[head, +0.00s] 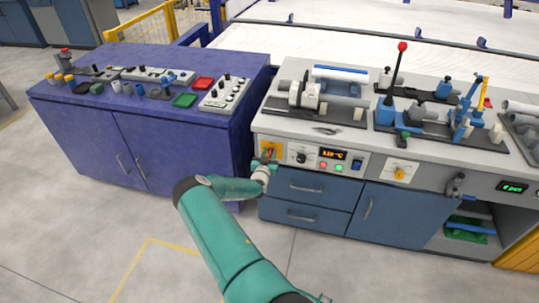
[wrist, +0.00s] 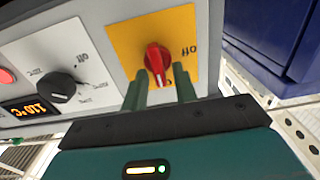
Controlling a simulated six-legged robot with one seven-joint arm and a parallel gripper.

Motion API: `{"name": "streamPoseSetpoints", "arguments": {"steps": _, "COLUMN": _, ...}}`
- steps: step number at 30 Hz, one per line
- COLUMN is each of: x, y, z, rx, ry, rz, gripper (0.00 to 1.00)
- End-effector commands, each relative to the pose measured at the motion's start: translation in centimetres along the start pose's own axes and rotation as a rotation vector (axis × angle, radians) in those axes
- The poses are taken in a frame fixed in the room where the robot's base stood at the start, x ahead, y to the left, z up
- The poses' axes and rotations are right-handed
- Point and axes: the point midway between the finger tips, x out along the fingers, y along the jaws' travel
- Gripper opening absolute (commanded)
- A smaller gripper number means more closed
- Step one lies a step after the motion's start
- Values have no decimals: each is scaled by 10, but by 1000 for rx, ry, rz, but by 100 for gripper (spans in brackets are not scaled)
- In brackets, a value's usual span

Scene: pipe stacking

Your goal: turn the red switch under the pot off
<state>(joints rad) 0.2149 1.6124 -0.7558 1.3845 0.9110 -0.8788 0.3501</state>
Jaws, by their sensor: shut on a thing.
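The red switch (wrist: 157,57) is a rotary knob on a yellow plate (wrist: 180,22), with lettering at its right in the wrist view. My gripper (wrist: 159,74) has one green finger on each side of the knob's grip and is shut on it. The grip points down the picture, slightly tilted. In the head view my gripper (head: 266,163) is at the yellow plate (head: 271,147) on the left end of the grey bench front and hides part of the knob. I cannot make out a pot above it.
A black knob (wrist: 62,87) and an orange display (wrist: 24,108) sit beside the plate. Blue drawers (head: 308,187) lie below. A purple cabinet (head: 180,130) stands close at the left. Pipes and tools cover the grey bench top (head: 365,125). The floor in front is clear.

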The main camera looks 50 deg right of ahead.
Motion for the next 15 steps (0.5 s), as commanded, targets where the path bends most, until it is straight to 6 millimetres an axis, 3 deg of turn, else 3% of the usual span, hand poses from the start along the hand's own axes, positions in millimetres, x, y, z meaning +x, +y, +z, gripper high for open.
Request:
{"name": "streamPoseSetpoints", "arguments": {"steps": 8, "x": 0, "y": -1, "z": 0, "rx": -68, "ry": 0, "rz": 0, "gripper": 6}}
{"name": "streamPoseSetpoints", "arguments": {"steps": 15, "x": 0, "y": -3, "z": 1, "rx": -226, "ry": 0, "rz": 0, "gripper": 6}}
